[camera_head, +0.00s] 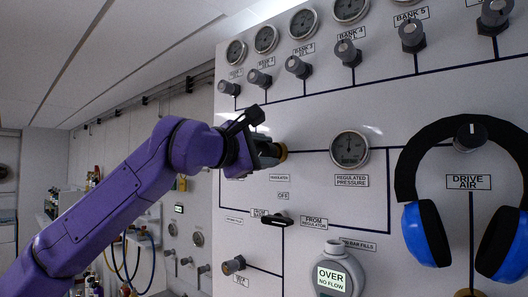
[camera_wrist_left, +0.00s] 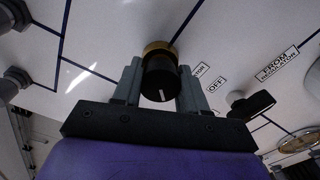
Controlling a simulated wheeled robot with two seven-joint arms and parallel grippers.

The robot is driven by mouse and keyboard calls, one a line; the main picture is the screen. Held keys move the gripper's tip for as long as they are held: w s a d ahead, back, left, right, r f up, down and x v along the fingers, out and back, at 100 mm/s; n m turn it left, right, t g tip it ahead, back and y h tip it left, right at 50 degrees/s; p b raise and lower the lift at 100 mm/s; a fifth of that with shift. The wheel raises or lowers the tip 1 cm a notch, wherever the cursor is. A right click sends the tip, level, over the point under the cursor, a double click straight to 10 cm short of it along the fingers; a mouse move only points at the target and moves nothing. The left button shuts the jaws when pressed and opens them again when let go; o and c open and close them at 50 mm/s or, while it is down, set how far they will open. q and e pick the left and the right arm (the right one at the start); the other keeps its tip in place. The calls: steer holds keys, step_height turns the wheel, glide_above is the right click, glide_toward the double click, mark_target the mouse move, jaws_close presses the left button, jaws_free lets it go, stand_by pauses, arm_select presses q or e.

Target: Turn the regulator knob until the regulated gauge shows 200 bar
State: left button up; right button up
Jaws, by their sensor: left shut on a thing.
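The regulator knob shows in the left wrist view (camera_wrist_left: 160,80) as a black knob with a white line and a brass collar, on the white panel. My left gripper (camera_wrist_left: 158,88) has a finger on each side of the knob and is shut on it. In the head view my left gripper (camera_head: 268,150) covers most of the knob, and a bit of the brass collar (camera_head: 283,152) shows. The regulated pressure gauge (camera_head: 349,149) is a round dark dial right of the knob; its reading is too small to tell. My right gripper is not in view.
Several bank knobs (camera_head: 345,52) and gauges (camera_head: 303,23) line the panel top. Blue and black ear defenders (camera_head: 427,234) hang at the right. Below the knob are a black selector handle (camera_head: 277,220), a vent knob (camera_head: 233,265) and a grey meter reading OVER NO FLOW (camera_head: 338,272).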

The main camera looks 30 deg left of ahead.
arm_select(q)
steer(key=o, duration=0.9)
steer(key=shift+f, duration=0.1)
steer(key=shift+o, duration=0.6)
steer(key=shift+w, duration=0.2)
steer(key=s+b, duration=0.4)
steer(key=s, duration=0.6)
steer(key=shift+s+a+b, duration=0.25)
steer(key=shift+a+b, duration=0.15)
steer(key=shift+a, duration=0.05)
